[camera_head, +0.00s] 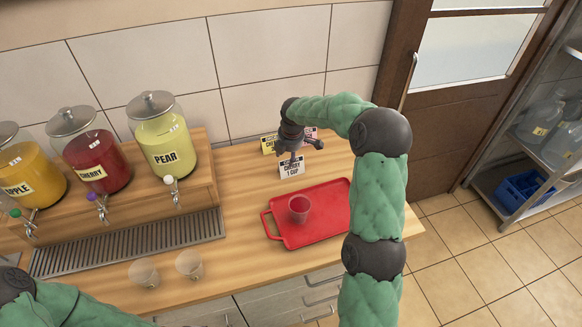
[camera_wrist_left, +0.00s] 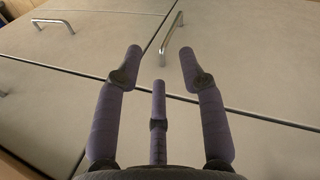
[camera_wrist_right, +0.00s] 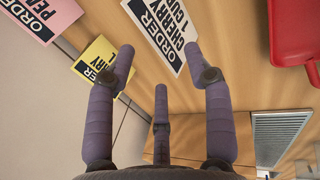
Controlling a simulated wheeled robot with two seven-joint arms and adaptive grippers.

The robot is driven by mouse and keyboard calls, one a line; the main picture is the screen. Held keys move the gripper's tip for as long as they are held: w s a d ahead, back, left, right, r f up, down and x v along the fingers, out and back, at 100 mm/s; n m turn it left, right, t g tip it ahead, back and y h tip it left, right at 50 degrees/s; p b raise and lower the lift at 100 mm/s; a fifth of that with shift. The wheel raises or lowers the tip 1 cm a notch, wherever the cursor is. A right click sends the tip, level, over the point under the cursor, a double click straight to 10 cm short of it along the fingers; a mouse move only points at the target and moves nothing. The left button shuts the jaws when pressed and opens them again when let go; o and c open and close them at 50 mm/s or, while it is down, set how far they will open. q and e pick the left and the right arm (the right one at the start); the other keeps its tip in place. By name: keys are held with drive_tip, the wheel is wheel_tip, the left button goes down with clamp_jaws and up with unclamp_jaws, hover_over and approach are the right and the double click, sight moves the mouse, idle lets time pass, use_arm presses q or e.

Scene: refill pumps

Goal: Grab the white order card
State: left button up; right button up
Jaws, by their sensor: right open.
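The white order card (camera_head: 292,167) reads "CHERRY 1 CUP" and stands on the wooden counter behind the red tray. It also shows in the right wrist view (camera_wrist_right: 162,28), between and beyond my fingertips. My right gripper (camera_head: 303,148) is open and empty, just above and behind the card in the head view. I cannot tell whether a finger touches the card. In the left wrist view my left gripper (camera_wrist_left: 160,52) has its fingers apart with nothing between them, facing the cabinet fronts. The head view does not show its fingers.
A yellow card (camera_wrist_right: 96,60) and a pink card (camera_wrist_right: 42,16) stand close by, nearer the wall. A red tray (camera_head: 325,222) holds a cup (camera_head: 299,209). Two empty cups (camera_head: 144,273) stand in front of the drip grate (camera_head: 130,244). Juice dispensers (camera_head: 160,140) line the left.

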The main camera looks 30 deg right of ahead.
sight(288, 161)
drive_tip(key=x, duration=0.2)
drive_tip(key=b+x, duration=0.1)
drive_tip(key=x, duration=0.1)
drive_tip(key=shift+d+f, duration=0.25)
drive_tip(key=shift+f, duration=0.1)
drive_tip(key=shift+s, duration=0.1)
drive_tip(key=c, duration=0.5)
drive_tip(key=shift+r, duration=0.1)
